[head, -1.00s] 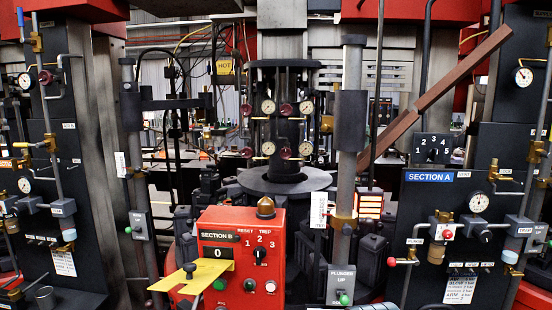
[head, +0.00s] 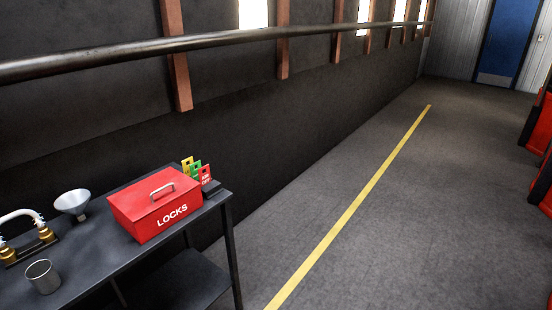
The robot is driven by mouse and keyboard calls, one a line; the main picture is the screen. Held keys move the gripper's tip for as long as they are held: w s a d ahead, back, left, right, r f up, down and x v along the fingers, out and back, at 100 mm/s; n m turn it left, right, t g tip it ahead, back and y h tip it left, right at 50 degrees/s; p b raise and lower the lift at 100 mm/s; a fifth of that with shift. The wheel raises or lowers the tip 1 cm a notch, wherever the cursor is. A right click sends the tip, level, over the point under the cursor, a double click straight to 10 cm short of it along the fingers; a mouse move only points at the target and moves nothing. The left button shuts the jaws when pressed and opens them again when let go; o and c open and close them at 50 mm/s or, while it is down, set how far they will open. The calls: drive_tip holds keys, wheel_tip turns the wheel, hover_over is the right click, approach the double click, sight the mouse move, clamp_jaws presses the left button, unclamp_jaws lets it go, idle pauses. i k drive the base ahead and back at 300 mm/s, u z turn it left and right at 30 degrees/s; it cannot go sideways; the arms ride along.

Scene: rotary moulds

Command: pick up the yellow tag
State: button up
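A yellow tag (head: 187,164) stands upright in a small dark holder (head: 211,188) at the right end of a dark table, behind the red LOCKS box. A green tag (head: 196,168) and a red tag (head: 206,174) stand beside it, nearer to me. The lower part of the yellow tag is hidden by the box and the other tags. My gripper is not in view.
The red LOCKS box (head: 155,205), a funnel (head: 72,202), a metal cup (head: 42,276) and a white-and-brass hose piece (head: 22,235) are on the table (head: 110,266). A pipe rail (head: 200,42) runs along the wall. The floor (head: 400,210) right of the table is clear.

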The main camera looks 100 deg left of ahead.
sight(185, 168)
drive_tip(key=u, duration=3.4)
drive_tip(key=i, duration=2.65)
drive_tip(key=u, duration=0.7)
drive_tip(key=i, duration=0.35)
drive_tip(key=u, duration=0.3)
